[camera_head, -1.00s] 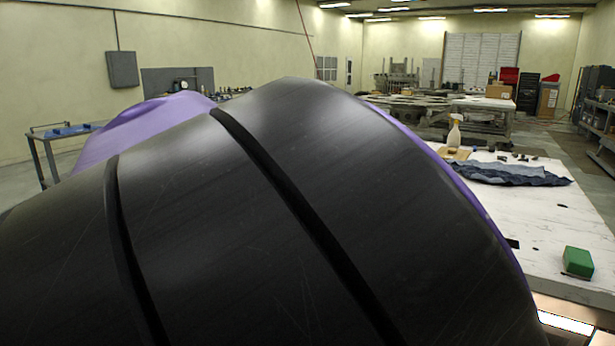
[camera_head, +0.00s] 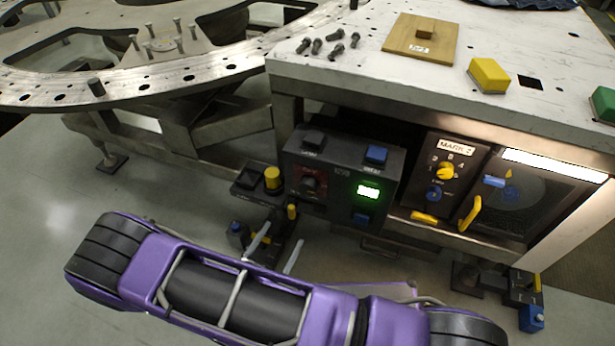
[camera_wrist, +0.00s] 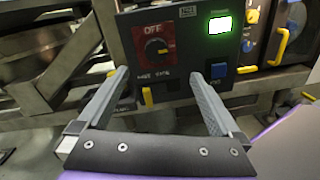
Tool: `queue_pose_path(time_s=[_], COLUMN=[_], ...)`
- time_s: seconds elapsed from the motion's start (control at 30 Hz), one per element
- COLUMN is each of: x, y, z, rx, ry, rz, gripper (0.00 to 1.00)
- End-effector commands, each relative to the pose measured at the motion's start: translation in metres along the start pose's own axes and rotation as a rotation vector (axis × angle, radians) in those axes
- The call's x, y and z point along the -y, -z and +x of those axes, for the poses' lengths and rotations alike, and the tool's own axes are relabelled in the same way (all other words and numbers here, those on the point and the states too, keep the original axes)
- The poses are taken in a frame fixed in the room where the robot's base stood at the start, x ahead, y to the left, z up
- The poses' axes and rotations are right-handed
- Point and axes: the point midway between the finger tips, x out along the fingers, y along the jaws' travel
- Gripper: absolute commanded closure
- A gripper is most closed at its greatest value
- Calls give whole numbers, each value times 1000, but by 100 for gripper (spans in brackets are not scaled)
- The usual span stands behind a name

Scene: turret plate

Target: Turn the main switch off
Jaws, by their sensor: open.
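The main switch is a dark round knob (camera_wrist: 157,47) on a red plate marked OFF at its top, in the wrist view. A small yellow mark on the knob sits at its lower right, away from OFF. In the head view the switch (camera_head: 310,184) is small, on the left part of the front of a dark control box (camera_head: 338,165). My gripper (camera_wrist: 160,74) is open and empty. Its two grey fingers point at the box, with the knob between and beyond their tips in the picture. It also shows in the head view (camera_head: 283,234), low in front of the box. No contact shows.
The box has a lit green display (camera_head: 368,192) and blue buttons. A yellow button (camera_head: 272,178) stands at its left. A MARK 2 panel (camera_head: 445,180) with knobs and a yellow handle (camera_head: 470,213) is to the right. The white tabletop (camera_head: 360,75) overhangs above.

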Motion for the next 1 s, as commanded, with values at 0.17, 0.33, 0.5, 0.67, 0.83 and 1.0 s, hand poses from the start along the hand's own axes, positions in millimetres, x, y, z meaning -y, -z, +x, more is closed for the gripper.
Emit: queue_pose_path(time_s=[0.17, 0.33, 0.5, 0.67, 0.83, 1.0], x=[7, 6, 4, 2, -1, -3], y=[11, 11, 11, 11, 12, 12], z=[-8, 11, 46, 82, 118, 146], rx=[-4, -2, -2, -2, -2, -3], ry=[-62, -61, -60, -60, -59, -61], rz=[-94, -94, -92, -90, -89, -89], gripper=[0, 0, 0, 0, 0, 0])
